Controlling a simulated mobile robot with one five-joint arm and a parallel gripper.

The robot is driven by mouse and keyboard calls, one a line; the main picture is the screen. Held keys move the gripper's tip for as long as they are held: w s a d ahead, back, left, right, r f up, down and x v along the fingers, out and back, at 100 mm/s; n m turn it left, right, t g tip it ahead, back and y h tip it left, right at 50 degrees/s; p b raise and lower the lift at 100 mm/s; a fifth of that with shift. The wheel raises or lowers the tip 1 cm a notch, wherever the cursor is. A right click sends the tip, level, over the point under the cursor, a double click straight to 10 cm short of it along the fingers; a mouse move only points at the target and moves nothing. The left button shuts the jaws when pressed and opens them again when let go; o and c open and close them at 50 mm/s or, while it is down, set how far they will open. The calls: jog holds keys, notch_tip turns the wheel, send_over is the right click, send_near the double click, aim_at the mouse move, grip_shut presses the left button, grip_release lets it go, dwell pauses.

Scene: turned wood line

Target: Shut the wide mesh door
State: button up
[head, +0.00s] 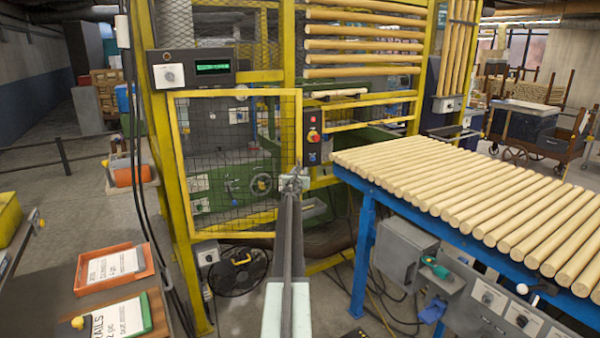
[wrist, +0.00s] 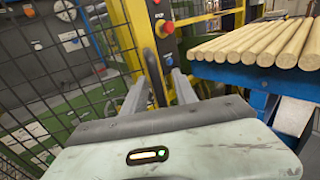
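The wide mesh door (head: 234,93) is a yellow frame with dark wire mesh, in front of the green machine in the head view. Its free right edge stands close to the post with the control box; I cannot tell whether it sits flush or slightly ajar. My gripper (head: 293,181) is at the lower part of that right edge. Contact with the bar cannot be made out.
A control box (head: 313,135) with a red button is just right of the door. A blue-framed table (head: 366,230) carrying turned wood rods stands at the right. A black fan (head: 238,270) sits below the door. An orange tray (head: 112,266) lies at the lower left.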

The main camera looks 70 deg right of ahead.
jog(key=v, duration=0.8)
jog(key=shift+d, duration=0.1)
